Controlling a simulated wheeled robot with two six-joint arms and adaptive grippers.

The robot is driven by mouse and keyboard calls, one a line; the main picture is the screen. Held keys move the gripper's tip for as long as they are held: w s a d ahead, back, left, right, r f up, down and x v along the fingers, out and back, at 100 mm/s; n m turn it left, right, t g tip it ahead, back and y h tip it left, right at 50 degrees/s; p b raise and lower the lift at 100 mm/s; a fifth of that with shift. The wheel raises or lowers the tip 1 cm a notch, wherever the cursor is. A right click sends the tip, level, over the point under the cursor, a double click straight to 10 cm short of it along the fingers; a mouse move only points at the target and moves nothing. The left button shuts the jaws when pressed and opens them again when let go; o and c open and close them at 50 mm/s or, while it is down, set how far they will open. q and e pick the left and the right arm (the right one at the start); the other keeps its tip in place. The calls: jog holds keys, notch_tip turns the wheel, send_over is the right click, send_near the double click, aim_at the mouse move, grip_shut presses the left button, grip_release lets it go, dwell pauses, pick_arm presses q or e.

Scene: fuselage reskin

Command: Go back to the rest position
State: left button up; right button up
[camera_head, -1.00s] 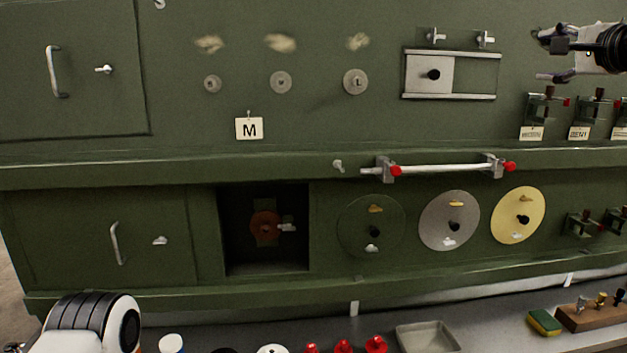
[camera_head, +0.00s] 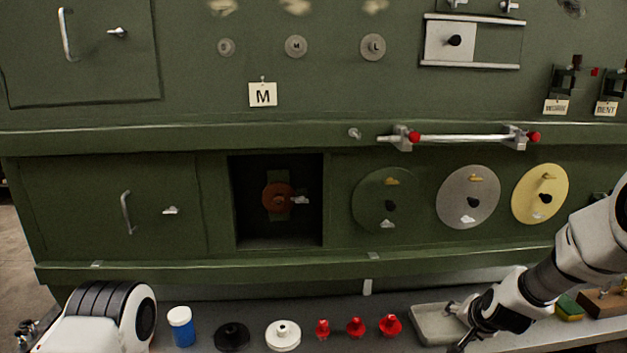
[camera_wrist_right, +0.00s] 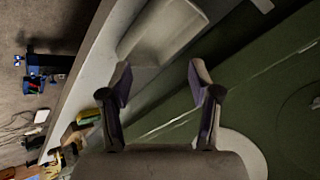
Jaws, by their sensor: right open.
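My right gripper (camera_head: 460,324) is low at the right in the head view, over the grey tray on the bench. Its fingers are spread apart and nothing shows between them. The right wrist view also shows the open, empty fingers (camera_wrist_right: 159,76), with the tray beyond them. My left arm shows at the lower left of the head view as a white joint with black rings; its gripper is not seen.
The grey tray (camera_head: 424,325) sits on the bench with several red parts (camera_head: 356,328), a white disc (camera_head: 283,335), a black disc (camera_head: 232,336) and a blue bottle (camera_head: 182,328). The green panel (camera_head: 200,110) stands behind, with a protruding bar (camera_head: 460,138).

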jog(key=s+a+f+n+g+b, duration=0.1)
jog(key=s+a+f+n+g, duration=0.1)
jog(key=s+f, duration=0.7)
jog(key=s+a+f+n+g+b, duration=0.1)
jog(key=s+a+f+n+g, duration=0.1)
jog(key=s+f, duration=0.7)
jog(key=s+a+f+n+g+b, duration=0.1)
jog(key=s+f, duration=0.4)
jog(key=s, duration=0.6)
jog(key=s+a+f+n+g+b, duration=0.2)
jog(key=s+f, duration=0.4)
jog(key=s, duration=0.4)
jog(key=shift+s+a+f+n+g+y, duration=0.3)
jog(key=shift+s+n+g, duration=0.15)
jog(key=shift+n, duration=0.35)
jog(key=shift+w, duration=0.1)
